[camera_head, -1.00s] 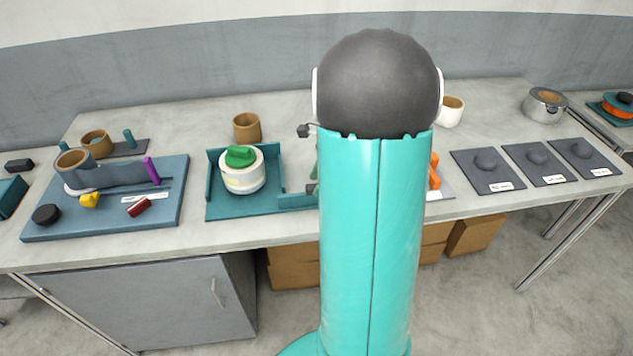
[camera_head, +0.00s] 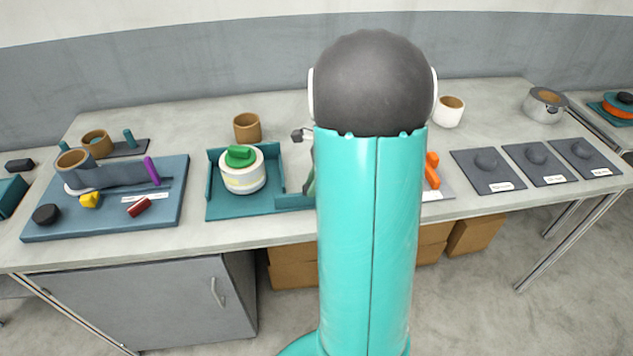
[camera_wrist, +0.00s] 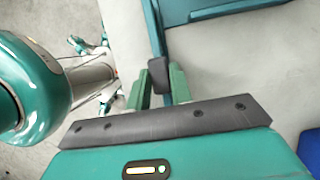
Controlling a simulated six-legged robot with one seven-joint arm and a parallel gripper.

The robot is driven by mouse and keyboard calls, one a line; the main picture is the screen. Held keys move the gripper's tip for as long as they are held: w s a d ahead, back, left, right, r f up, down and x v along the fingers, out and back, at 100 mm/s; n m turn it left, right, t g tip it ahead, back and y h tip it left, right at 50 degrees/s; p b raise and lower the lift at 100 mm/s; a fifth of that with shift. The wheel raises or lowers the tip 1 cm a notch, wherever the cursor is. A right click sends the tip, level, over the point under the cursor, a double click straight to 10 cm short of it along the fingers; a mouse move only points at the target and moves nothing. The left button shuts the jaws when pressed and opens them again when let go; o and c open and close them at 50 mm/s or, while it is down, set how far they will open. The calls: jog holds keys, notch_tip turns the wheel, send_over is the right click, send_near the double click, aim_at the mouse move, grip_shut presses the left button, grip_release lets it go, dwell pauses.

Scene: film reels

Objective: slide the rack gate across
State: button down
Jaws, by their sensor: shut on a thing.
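The teal tray-like rack (camera_head: 238,207) stands on the bench left of my arm, with low walls at its left and right. A white round reel (camera_head: 243,178) with a green grip on top sits in it. In the wrist view, teal rack edges (camera_wrist: 205,10) show at the top. There my gripper (camera_wrist: 160,82) has its green fingers closed on a small dark block (camera_wrist: 158,72), which looks like the gate's knob. The block is beside the rack's edge. In the head view my arm hides the gripper and the rack's right end, so the gate itself is not clear.
A brown cup (camera_head: 247,128) stands behind the rack. A blue board (camera_head: 105,222) with small parts lies left. Right of my arm are an orange piece (camera_head: 432,170), a white cup (camera_head: 448,112) and dark labelled plates (camera_head: 487,170). A metal pot (camera_head: 544,105) stands farther right.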

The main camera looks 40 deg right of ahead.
jog(key=w+a, duration=0.3)
jog(key=a, duration=0.2)
jog(key=w+a, duration=0.3)
jog(key=a, duration=0.1)
jog(key=w+a, duration=0.4)
jog(key=a, duration=0.1)
jog(key=shift+a, duration=0.4)
jog(key=c, duration=1.2)
grip_release()
jog(key=shift+w, duration=0.1)
jog(key=shift+c, duration=0.2)
jog(key=shift+d+r, duration=0.25)
jog(key=v, duration=1.3)
jog(key=shift+s, duration=0.25)
jog(key=shift+r, duration=0.1)
